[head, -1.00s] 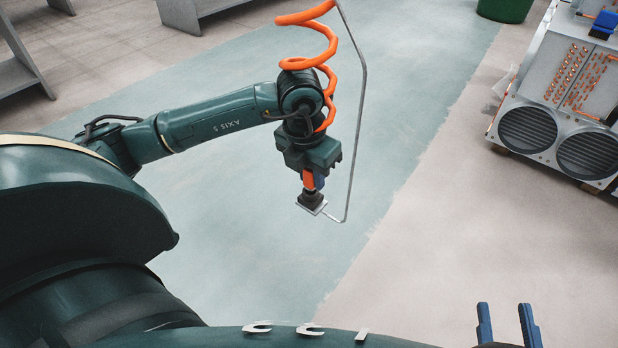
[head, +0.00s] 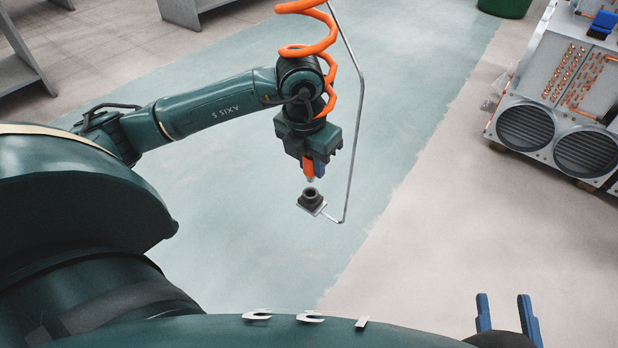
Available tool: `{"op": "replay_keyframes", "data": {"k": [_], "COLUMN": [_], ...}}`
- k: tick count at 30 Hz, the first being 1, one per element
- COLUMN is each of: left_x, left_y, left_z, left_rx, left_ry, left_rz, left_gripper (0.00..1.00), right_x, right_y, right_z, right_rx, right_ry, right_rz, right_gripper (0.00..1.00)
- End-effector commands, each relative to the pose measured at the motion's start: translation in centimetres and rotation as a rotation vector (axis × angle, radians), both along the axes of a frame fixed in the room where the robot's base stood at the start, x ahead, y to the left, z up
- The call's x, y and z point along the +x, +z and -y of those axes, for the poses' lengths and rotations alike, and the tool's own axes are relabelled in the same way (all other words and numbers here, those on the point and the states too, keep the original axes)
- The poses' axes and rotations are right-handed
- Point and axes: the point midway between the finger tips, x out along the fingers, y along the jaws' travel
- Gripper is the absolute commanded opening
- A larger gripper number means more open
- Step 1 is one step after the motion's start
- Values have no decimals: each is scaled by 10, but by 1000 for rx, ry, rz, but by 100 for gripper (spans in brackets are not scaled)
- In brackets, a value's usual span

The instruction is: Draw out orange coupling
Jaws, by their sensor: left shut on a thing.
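My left gripper (head: 313,166) points down near the middle of the head view, shut on the orange coupling (head: 308,167). The coupling's pale lower tip shows just above a dark round socket (head: 311,196) on a small square plate, with a small gap between them. An orange coiled hose (head: 309,50) rises beside the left wrist. My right gripper (head: 505,312) is at the bottom right, its two blue fingers apart with nothing between them.
A bent metal rod (head: 354,130) carries the socket plate and runs up close to the right of my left gripper. A metal unit (head: 570,95) with two round fans and copper tube ends stands at the right. A green bin (head: 503,8) is at the top. The floor between is clear.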

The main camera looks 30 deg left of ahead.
Motion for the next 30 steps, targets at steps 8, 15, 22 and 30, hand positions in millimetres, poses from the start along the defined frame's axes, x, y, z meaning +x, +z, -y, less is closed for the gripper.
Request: {"op": "replay_keyframes", "data": {"k": [8,15,22,30], "left_x": [0,0,0,0], "left_y": [16,28,38,37], "left_z": [0,0,0,0], "left_rx": [0,0,0,0], "left_ry": [0,0,0,0], "left_rz": [1,0,0,0], "left_gripper": [0,0,0,0], "right_x": [0,0,0,0], "right_y": [12,21,27,27], "right_z": [0,0,0,0], "right_rx": [0,0,0,0], "right_ry": [0,0,0,0], "right_rz": [0,0,0,0], "right_gripper": [36,36,36,36]}}
